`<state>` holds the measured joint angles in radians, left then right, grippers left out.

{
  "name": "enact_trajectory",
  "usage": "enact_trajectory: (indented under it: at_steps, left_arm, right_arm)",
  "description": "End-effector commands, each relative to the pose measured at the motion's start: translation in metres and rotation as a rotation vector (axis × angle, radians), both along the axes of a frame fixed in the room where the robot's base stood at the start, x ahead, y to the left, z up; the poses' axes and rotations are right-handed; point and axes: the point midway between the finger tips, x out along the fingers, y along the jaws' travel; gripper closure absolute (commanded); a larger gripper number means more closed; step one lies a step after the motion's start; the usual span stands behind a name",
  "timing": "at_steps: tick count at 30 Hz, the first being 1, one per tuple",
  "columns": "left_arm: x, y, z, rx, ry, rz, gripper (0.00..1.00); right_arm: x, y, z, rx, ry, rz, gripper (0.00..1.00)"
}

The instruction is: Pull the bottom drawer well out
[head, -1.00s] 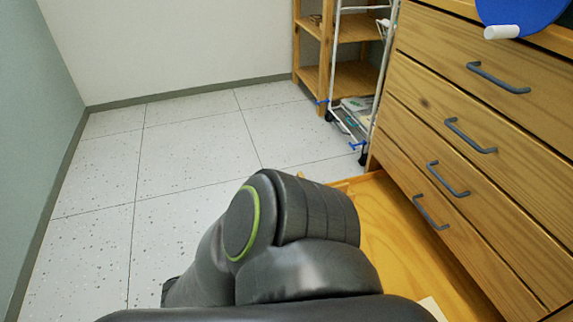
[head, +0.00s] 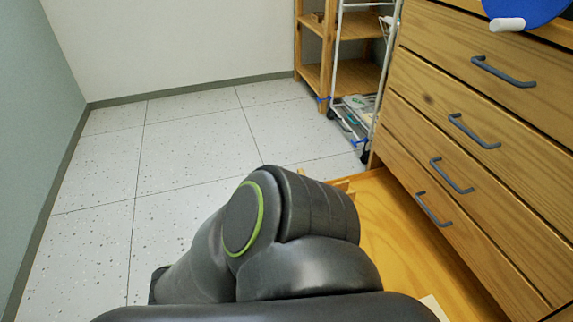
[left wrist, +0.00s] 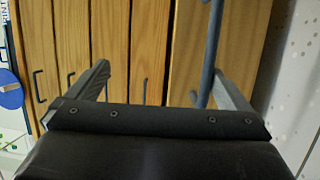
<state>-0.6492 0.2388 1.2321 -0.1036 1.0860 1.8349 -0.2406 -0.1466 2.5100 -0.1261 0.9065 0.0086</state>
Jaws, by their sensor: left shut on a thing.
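The wooden chest (head: 480,130) stands at the right in the head view. Its bottom drawer (head: 395,250) is pulled out, with its pale wooden floor in sight; my arm hides its front. In the left wrist view the bottom drawer's front (left wrist: 187,60) stands out from the other fronts. Its grey bar handle (left wrist: 210,50) lies close to the right finger. My left gripper (left wrist: 165,85) is shut on this handle, though the contact is hard to see. My right gripper is not in view.
Several upper drawers (head: 440,130) are shut, with dark bar handles. A pale flat piece (head: 433,307) shows in the open drawer. A white wheeled cart (head: 352,110) and a wooden shelf (head: 313,75) stand behind. The speckled floor (head: 95,220) at left is free.

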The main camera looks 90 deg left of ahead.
Motion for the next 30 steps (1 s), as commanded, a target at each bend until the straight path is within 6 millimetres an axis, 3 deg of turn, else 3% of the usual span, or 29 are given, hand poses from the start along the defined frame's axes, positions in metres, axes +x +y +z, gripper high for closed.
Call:
enact_trajectory:
  at_steps: [1,11,13,15,17,30]
  left_arm:
    - [-0.062,-0.008,-0.017,0.023,0.095,-0.001,0.18]
    - [-0.085,-0.005,-0.022,0.023,0.095,-0.002,0.18]
    - [-0.090,-0.004,-0.023,0.023,0.096,-0.001,0.22]
    - [-0.094,-0.003,-0.024,0.022,0.095,-0.002,0.34]
    - [-0.098,-0.003,-0.024,0.020,0.096,-0.001,0.68]
    - [-0.128,0.002,-0.029,0.017,0.096,-0.001,0.68]
  right_arm:
    - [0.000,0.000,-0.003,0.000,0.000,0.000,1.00]
    - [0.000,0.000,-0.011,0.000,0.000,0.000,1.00]
    - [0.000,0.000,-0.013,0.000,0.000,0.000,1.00]
    - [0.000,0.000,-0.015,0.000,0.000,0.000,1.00]
    - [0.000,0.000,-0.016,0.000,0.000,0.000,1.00]
    - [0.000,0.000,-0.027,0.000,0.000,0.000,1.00]
